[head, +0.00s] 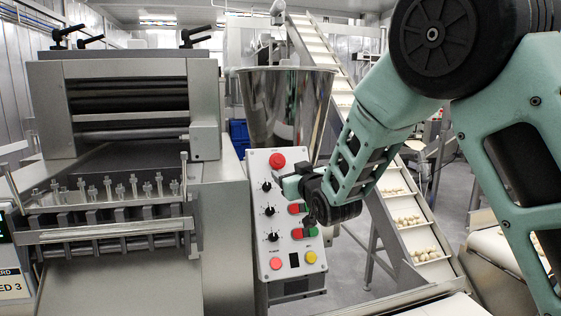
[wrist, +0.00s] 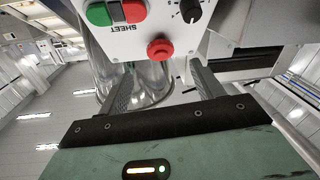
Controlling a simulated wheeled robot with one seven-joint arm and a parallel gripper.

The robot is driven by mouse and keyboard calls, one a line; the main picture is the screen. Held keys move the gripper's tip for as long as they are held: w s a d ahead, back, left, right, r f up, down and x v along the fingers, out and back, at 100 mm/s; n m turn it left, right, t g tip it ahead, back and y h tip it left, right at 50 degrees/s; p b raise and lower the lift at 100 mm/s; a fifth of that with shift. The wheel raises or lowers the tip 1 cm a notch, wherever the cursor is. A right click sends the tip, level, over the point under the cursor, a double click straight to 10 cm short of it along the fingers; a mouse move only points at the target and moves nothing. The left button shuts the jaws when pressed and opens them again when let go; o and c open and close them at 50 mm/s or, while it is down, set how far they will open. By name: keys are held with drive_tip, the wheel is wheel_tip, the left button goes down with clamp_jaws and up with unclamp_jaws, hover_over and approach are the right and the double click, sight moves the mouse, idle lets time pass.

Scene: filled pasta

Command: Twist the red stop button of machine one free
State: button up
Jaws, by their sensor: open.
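The red stop button (head: 277,160) is a round mushroom knob at the top of the tilted light-grey control panel (head: 259,235). It also shows upside down in the wrist view (wrist: 160,48), roughly centred between the two fingers. My gripper (head: 284,179) is in front of the upper panel, just below and right of the button in the head view. In the wrist view my gripper (wrist: 162,64) is open and empty, one finger on each side of the button's line. The fingertips seem short of the knob; I cannot tell the exact gap.
A black selector knob (wrist: 190,10) and a green and red switch pair (wrist: 113,13) sit close by on the panel. A steel hopper (head: 285,105) stands behind it. A roller machine (head: 125,150) is at the left, and an inclined conveyor (head: 405,215) runs at the right.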

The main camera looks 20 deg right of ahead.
sight(280, 163)
drive_tip(key=w, duration=0.2)
drive_tip(key=w+p, duration=0.1)
drive_tip(key=w, duration=0.5)
drive_tip(key=shift+a+p, duration=0.4)
drive_tip(key=c, duration=1)
